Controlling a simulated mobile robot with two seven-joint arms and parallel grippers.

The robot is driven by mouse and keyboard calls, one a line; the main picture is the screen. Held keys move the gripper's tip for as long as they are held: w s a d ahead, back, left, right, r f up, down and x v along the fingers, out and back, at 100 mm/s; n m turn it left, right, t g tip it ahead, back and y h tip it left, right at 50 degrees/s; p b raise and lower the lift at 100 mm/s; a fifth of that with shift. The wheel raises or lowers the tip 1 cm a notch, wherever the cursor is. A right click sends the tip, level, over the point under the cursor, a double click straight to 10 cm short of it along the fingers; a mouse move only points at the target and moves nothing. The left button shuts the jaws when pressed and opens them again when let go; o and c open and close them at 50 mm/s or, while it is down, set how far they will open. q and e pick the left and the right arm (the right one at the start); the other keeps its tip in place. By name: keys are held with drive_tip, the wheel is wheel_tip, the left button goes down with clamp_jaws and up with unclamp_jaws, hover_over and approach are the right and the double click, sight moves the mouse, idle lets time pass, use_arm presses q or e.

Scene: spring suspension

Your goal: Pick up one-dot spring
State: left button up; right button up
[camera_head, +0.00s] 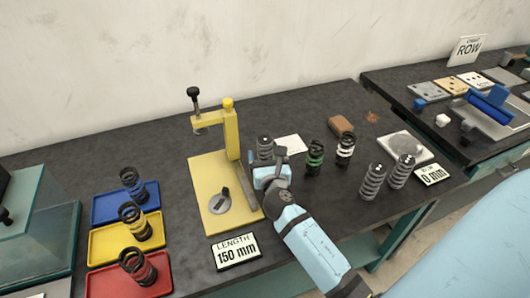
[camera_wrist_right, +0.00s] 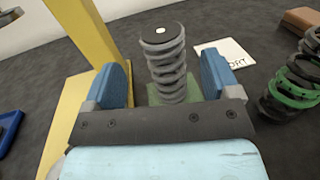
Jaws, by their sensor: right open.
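A grey coil spring with a black top and one white dot (camera_wrist_right: 165,62) stands upright in the right wrist view, on a green patch. It also shows in the head view (camera_head: 265,147), partly hidden behind my gripper. My right gripper (camera_head: 268,170) is open, with its blue fingers to the left and right of the spring in the wrist view; I see a gap on each side and cannot tell how far down the fingers reach. My left gripper is not in view.
The yellow press (camera_head: 233,135) stands close on the left. Green-banded (camera_head: 315,156) and white-banded (camera_head: 345,150) springs and two grey springs (camera_head: 373,182) (camera_head: 401,172) stand to the right. Blue (camera_head: 103,208), yellow (camera_head: 100,246) and red (camera_head: 105,281) trays hold springs. A length sign (camera_head: 235,251) is in front.

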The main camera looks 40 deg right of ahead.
sight(267, 149)
drive_tip(key=x, duration=0.5)
drive_tip(key=shift+d, duration=0.25)
drive_tip(key=c, duration=1.1)
drive_tip(key=shift+r, duration=0.1)
drive_tip(key=shift+c, duration=0.2)
